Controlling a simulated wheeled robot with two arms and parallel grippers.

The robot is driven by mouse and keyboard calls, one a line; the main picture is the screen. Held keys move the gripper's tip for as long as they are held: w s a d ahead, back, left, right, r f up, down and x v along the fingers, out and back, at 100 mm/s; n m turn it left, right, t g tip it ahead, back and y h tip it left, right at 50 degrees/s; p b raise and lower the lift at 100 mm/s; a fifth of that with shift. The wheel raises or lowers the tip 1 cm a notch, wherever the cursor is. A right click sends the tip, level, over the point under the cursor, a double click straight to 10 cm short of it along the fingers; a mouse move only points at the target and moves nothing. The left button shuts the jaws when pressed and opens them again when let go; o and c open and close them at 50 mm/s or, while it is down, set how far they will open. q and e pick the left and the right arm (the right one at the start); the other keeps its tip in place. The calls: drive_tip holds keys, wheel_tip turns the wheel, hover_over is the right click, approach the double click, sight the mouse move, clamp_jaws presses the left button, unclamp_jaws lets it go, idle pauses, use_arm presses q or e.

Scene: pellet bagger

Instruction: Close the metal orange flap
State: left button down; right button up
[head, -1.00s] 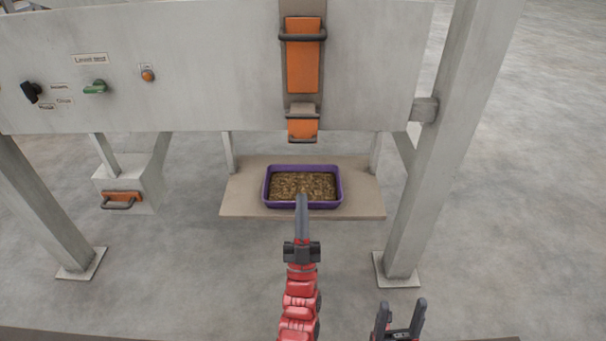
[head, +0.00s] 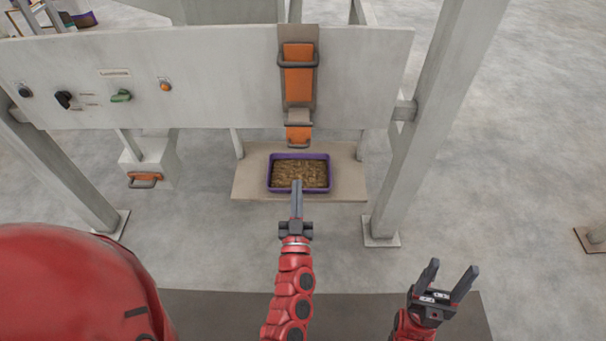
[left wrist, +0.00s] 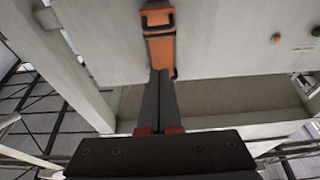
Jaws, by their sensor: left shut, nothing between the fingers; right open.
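A tall orange metal plate (head: 299,72) with a dark handle sits on the chute in the grey panel. Below it, a smaller orange flap (head: 298,133) with a handle hangs at the panel's lower edge. My left gripper (head: 297,187) is shut and empty. In the head view its tips overlap the purple tray's front, below the flap and apart from it in the picture. In the left wrist view its shut fingers (left wrist: 160,95) overlap the end of an orange part (left wrist: 160,50) with handles; contact cannot be told. My right gripper (head: 447,282) is open and empty at the lower right.
The purple tray (head: 270,185), filled with brown pellets, stands on a beige shelf (head: 350,185) under the chute. A grey post (head: 430,130) stands to the right. A small box (head: 150,157) with an orange handled flap is at the left. Knobs and an orange button (head: 165,85) sit on the panel.

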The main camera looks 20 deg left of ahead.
sight(298, 138)
use_arm(q)
drive_tip(key=w+a+p, duration=0.1)
drive_tip(key=w+a, duration=0.2)
drive_tip(key=w, duration=0.8)
drive_tip(key=shift+a, duration=0.1)
drive_tip(key=f+t+b, duration=0.1)
drive_tip(key=b, duration=0.3)
drive_tip(key=w+f+t+b, duration=0.1)
drive_tip(key=b, duration=0.3)
drive_tip(key=f+t+y+b, duration=0.1)
drive_tip(key=t+b, duration=0.1)
drive_tip(key=b, duration=0.3)
drive_tip(key=shift+w+a, duration=0.25)
drive_tip(key=shift+w, duration=0.05)
drive_tip(key=shift+r, duration=0.1)
